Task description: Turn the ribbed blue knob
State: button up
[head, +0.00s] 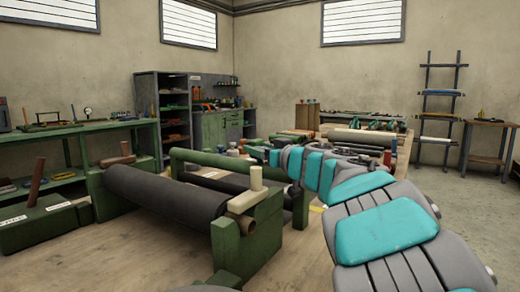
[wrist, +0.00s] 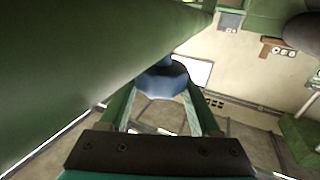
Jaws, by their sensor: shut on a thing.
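The blue knob (wrist: 163,82) sits between the two green fingers of my gripper (wrist: 161,92) in the wrist view. The fingers bear on it from both sides, near their tips. Its upper part is narrower and partly cut off by a large green beam. Ribs on it are hard to make out at this size. In the head view my arm reaches in from the lower right, and my gripper (head: 260,154) is small at its far end, by the green roller stand. I cannot make out the knob in the head view.
The large green beam (wrist: 85,60) fills the left of the wrist view, close to my gripper. In the head view a dark roll (head: 165,195) lies on the green stand (head: 258,238). A green bench (head: 75,130) stands at left. Open floor lies at right.

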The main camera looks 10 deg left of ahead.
jog(key=shift+s+a+r+m+t+h+p, duration=0.1)
jog(key=shift+a+m+t+h+p, duration=0.05)
jog(key=shift+m+t+h+p, duration=0.35)
jog(key=shift+m+t+h, duration=0.9)
jog(key=shift+h, duration=0.3)
jog(key=shift+d, duration=0.2)
jog(key=o, duration=1.4)
jog(key=shift+c, duration=0.2)
